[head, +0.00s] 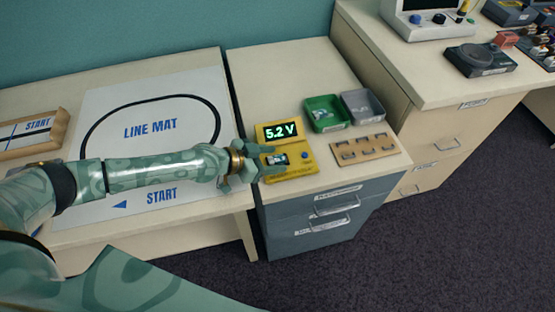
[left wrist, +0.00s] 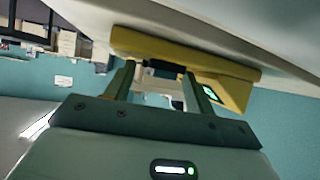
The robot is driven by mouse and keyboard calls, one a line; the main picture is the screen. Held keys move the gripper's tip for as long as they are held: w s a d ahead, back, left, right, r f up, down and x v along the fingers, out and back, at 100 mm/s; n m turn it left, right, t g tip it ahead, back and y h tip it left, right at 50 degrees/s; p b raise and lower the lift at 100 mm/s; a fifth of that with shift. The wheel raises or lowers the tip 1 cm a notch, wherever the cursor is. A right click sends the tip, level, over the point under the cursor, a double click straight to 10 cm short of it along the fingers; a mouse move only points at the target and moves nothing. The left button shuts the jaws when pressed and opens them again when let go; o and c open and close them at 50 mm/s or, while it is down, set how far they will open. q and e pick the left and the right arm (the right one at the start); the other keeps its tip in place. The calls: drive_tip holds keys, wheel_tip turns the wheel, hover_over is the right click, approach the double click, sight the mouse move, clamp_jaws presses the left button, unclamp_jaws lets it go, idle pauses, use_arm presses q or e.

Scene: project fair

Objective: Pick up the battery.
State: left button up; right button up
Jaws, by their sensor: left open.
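A small dark battery with a light label (head: 277,159) lies on the yellow tester (head: 299,170), whose screen reads 5.2 V. My left gripper (head: 259,166) is open, just left of the battery, its fingers reaching toward it over the tester's left edge. In the left wrist view, the gripper (left wrist: 160,76) has its two fingers apart, with the dark battery (left wrist: 163,67) between their tips, against the yellow tester (left wrist: 222,70). I cannot tell whether the fingers touch it. My right gripper is out of view.
A green tray (head: 311,104) holding another small item stands behind the tester, with a grey tray (head: 380,109) beside it. A brown slotted holder (head: 364,150) lies right of the tester. A line mat (head: 100,110) covers the left table. The cabinet top's back is clear.

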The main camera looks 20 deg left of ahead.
sight(271, 160)
use_arm(q)
clamp_jaws()
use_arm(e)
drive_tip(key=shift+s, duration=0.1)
use_arm(q)
drive_tip(key=shift+r, duration=0.1)
